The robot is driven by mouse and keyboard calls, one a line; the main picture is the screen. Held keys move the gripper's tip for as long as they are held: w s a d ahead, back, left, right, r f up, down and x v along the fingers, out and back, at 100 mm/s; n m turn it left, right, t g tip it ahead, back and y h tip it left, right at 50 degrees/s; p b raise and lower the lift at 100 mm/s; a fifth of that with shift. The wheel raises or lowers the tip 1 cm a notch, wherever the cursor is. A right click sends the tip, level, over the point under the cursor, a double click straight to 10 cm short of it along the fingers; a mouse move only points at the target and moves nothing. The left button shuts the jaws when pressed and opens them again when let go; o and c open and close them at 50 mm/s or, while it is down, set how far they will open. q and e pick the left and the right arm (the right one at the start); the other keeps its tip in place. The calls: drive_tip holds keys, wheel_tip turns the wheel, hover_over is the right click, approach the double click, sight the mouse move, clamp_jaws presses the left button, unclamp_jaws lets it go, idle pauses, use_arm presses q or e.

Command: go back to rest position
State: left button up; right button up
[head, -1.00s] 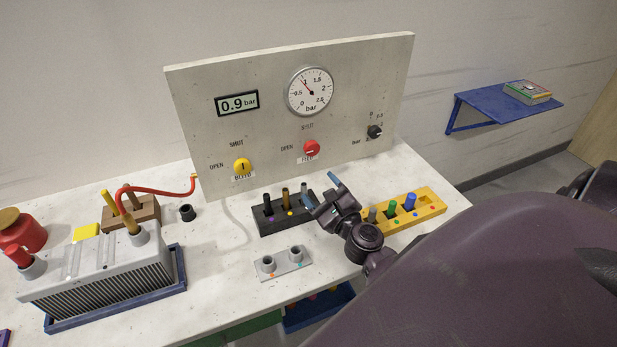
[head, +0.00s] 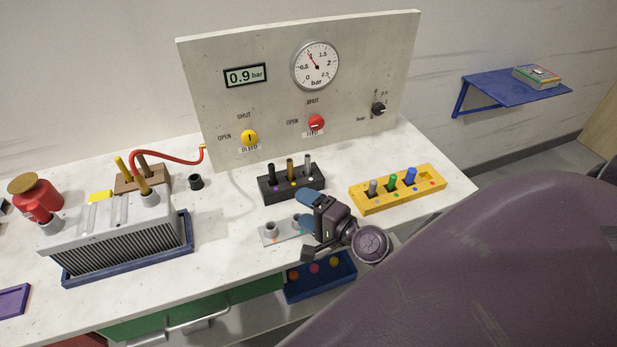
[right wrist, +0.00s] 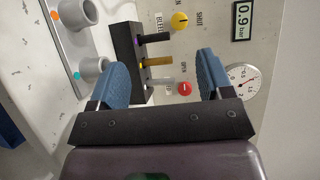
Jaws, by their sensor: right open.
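My right gripper (head: 305,209) is open and empty in the head view, over the front part of the table beside the grey two-socket plate (head: 268,240), partly covering that plate. In the right wrist view its two blue fingers (right wrist: 162,80) are spread apart with nothing between them. Beyond them show the black block (right wrist: 125,50) with several pegs and the grey plate (right wrist: 60,45). My left gripper is not in view.
A panel (head: 210,80) with a gauge and knobs stands at the back. A yellow block (head: 365,205) with pegs is at right. A finned grey unit (head: 120,235) in a blue tray is at left. A blue bin (head: 320,290) sits below the table's front edge.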

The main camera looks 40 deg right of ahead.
drive_tip(key=shift+s+a+f, duration=0.1)
drive_tip(key=shift+s+a, duration=0.05)
idle(0.5)
drive_tip(key=s+a+f+n+g+y, duration=0.2)
drive_tip(key=s+a+n+g, duration=0.45)
drive_tip(key=n, duration=0.45)
drive_tip(key=s+d+n+g+h, duration=0.5)
drive_tip(key=s+g+h, duration=0.1)
drive_tip(key=s, duration=0.5)
drive_tip(key=w+f+n+t, duration=0.1)
drive_tip(key=w+f+t, duration=0.6)
drive_tip(key=f, duration=0.3)
drive_tip(key=shift+w+f+t, duration=0.2)
drive_tip(key=shift+f+t, duration=0.1)
drive_tip(key=shift+t, duration=0.15)
